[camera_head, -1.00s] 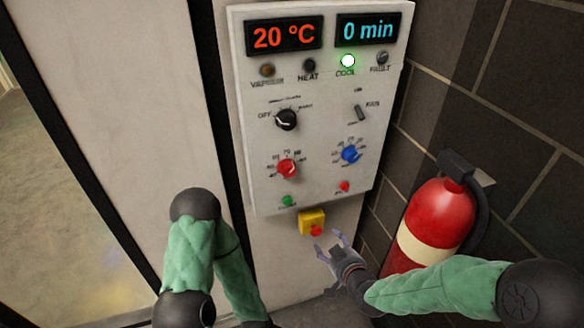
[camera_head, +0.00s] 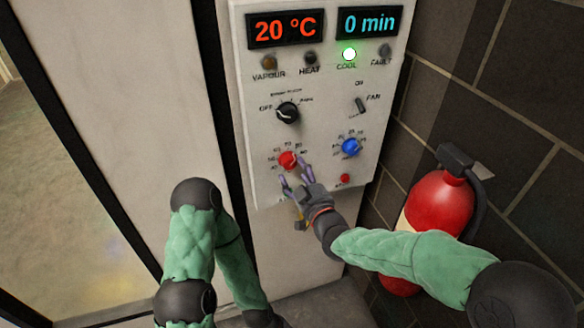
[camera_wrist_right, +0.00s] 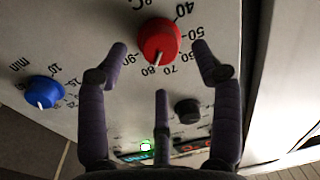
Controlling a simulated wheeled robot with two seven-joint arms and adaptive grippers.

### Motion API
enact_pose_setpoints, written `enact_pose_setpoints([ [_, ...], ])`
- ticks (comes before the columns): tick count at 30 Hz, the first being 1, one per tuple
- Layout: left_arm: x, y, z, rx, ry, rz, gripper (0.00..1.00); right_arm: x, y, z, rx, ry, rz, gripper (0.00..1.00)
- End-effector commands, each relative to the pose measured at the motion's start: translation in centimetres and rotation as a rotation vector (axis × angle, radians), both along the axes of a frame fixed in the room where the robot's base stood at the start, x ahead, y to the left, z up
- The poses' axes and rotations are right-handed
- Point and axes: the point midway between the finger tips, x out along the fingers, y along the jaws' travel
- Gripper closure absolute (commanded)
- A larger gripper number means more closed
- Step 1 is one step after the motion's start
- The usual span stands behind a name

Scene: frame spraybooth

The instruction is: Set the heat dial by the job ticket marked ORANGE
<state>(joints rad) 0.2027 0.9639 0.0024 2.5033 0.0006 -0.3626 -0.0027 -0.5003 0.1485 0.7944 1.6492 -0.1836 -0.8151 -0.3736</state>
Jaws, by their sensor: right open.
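The heat dial is a red knob (camera_head: 288,161) low on the left of the control panel (camera_head: 325,140). In the right wrist view, turned over, the red knob (camera_wrist_right: 159,40) has a °C scale and its white pointer is near the 80 mark. My right gripper (camera_head: 296,174) is open just below the knob in the head view. In the wrist view its fingertips (camera_wrist_right: 159,50) lie either side of the knob with visible gaps. My left arm shows, but its gripper is out of view. No job ticket is visible.
A blue minute dial (camera_head: 350,147) is right of the red one; a black rotary switch (camera_head: 288,112) is above. The displays (camera_head: 285,31) read 20 °C and 0 min; the COOL lamp (camera_head: 349,55) glows green.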

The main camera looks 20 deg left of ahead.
Motion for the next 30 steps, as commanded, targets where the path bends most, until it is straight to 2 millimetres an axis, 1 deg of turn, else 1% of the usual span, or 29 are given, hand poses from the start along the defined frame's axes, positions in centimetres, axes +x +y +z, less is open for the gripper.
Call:
enact_pose_setpoints([
  [3,0.0,0.0,-0.3,0.000,0.000,0.000,0.60,1.3,1.1,-0.1,0.000,0.002,0.001,0.34],
  [9,0.0,0.0,-0.4,0.000,0.000,0.000,0.60,2.7,2.2,-0.1,0.000,0.002,0.001,0.34],
  [13,0.0,0.0,-0.4,0.000,0.000,0.000,0.60,3.0,2.4,0.0,0.000,0.001,0.000,0.34],
  [21,0.0,0.0,-0.4,0.000,0.000,0.000,0.60,3.1,2.4,0.0,0.000,0.001,0.000,0.34],
  [23,0.0,0.0,-0.4,0.000,0.000,0.000,0.60,3.1,2.4,0.0,0.000,0.001,0.000,0.51],
  [24,0.0,0.0,-0.4,0.000,0.000,0.000,0.60,3.1,2.4,0.0,0.000,0.001,0.000,0.63],
  [26,0.0,0.0,-0.4,0.000,0.000,0.000,0.60,3.1,2.4,0.0,0.000,0.001,0.000,0.79],
  [27,0.0,0.0,-0.4,0.000,0.000,0.000,0.60,3.1,2.4,0.0,0.000,0.001,0.000,0.91],
  [30,0.0,0.0,-0.4,0.000,0.000,0.000,0.60,3.1,2.4,0.0,0.001,0.001,0.000,0.91],
])
